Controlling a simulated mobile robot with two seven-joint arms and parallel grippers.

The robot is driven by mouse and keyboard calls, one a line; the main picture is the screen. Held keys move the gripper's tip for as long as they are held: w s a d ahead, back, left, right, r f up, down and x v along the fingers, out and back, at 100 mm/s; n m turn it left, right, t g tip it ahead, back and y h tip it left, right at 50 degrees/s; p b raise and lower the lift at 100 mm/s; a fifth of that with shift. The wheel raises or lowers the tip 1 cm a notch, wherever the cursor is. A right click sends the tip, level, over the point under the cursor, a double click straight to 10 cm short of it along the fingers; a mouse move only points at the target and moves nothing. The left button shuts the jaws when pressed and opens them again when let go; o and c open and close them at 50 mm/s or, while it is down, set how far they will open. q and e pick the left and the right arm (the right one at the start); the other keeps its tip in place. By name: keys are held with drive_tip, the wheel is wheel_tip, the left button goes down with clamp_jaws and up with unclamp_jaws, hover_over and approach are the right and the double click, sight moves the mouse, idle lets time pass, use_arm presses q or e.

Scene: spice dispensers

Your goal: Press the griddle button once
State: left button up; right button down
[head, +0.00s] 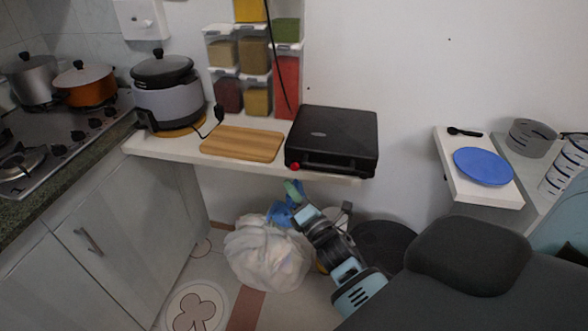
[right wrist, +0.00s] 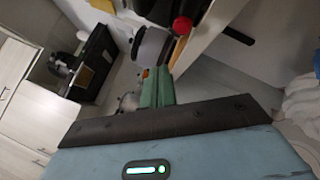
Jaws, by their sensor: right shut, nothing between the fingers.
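The griddle (head: 335,135) is a closed black box on the right end of the white shelf. Its round red button (head: 294,166) sits at the lower left of its front face. The red button also shows near the top of the right wrist view (right wrist: 182,25). My right gripper (head: 292,188) is just below the shelf edge and the button, with a gap between them. Its green fingers (right wrist: 158,85) are shut and empty in the right wrist view. My left gripper is in neither view.
The white shelf (head: 190,145) also holds a wooden board (head: 241,144) and a rice cooker (head: 167,95). Spice dispensers (head: 256,55) hang above. A white bag (head: 265,255) stands on the floor below. A blue plate (head: 484,166) lies on a side shelf at right.

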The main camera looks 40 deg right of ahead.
sight(295, 167)
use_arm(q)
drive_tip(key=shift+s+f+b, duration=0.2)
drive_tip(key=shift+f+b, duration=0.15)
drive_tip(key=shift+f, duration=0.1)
use_arm(e)
drive_tip(key=w+d, duration=0.2)
drive_tip(key=d, duration=0.1)
drive_tip(key=shift+w, duration=0.25)
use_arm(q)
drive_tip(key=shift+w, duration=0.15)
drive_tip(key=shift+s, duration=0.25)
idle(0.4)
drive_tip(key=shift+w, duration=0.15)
use_arm(e)
drive_tip(key=shift+w, duration=0.1)
idle(0.5)
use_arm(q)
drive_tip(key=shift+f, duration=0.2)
use_arm(e)
drive_tip(key=shift+w+d, duration=0.2)
drive_tip(key=shift+d, duration=0.1)
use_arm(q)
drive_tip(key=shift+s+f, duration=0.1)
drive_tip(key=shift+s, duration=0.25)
use_arm(e)
drive_tip(key=shift+w+d, duration=0.1)
drive_tip(key=shift+d, duration=0.05)
